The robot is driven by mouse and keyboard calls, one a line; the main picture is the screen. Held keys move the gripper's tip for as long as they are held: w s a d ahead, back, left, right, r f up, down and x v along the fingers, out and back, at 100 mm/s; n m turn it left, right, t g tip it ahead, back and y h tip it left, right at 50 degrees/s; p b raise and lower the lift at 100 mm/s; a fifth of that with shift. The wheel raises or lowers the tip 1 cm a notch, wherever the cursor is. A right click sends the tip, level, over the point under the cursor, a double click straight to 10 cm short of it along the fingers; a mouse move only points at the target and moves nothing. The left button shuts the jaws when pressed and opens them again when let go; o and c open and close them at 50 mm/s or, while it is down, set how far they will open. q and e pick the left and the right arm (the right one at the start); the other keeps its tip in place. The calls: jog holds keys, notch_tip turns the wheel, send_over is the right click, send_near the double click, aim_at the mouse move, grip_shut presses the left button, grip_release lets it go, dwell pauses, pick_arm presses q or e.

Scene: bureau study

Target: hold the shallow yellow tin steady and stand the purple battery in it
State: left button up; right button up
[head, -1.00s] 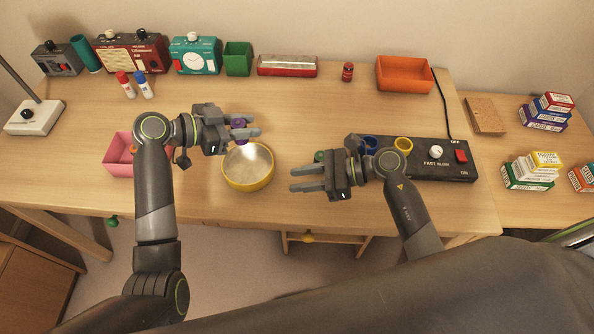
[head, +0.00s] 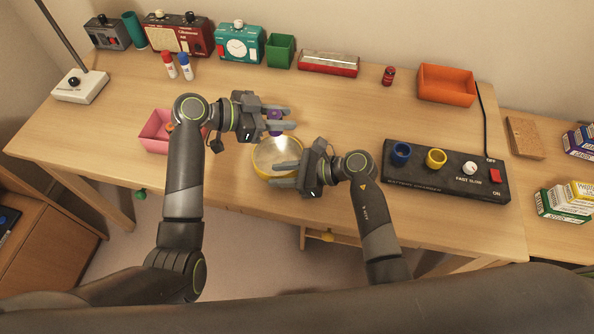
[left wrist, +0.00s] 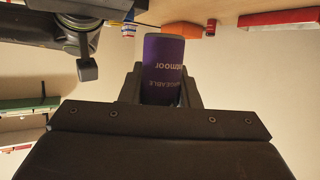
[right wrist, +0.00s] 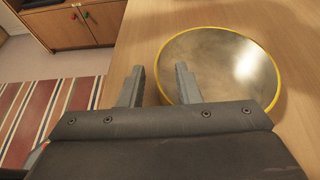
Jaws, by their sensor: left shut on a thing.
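The shallow yellow tin (head: 258,168) stands on the desk near its front edge, open side up. It also shows in the right wrist view (right wrist: 235,65), and its inside looks empty. My left gripper (head: 286,119) is shut on the purple battery (head: 275,127), above the far side of the tin. In the left wrist view the battery (left wrist: 164,68) sits between the fingers, with lettering on its side. My right gripper (right wrist: 158,88) is open at the tin's near right side. Its fingers appear on either side of the tin's rim; whether they touch it I cannot tell.
A pink box (head: 155,133) stands left of the tin, partly behind my left arm. Radios, a green box (head: 280,50), a red tin (head: 328,63) and an orange tray (head: 446,84) line the back. The desk's middle is clear.

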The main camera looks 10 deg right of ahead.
jog(key=shift+w+a+f, duration=0.1)
jog(key=shift+a+f, duration=0.05)
jog(key=shift+a, duration=0.25)
grip_shut()
pick_arm(q)
jog(key=shift+d, duration=0.1)
jog(key=shift+s+d, duration=0.1)
jog(key=shift+d, duration=0.3)
pick_arm(e)
jog(key=shift+f, duration=0.1)
jog(key=shift+d, duration=0.1)
dwell(0.3)
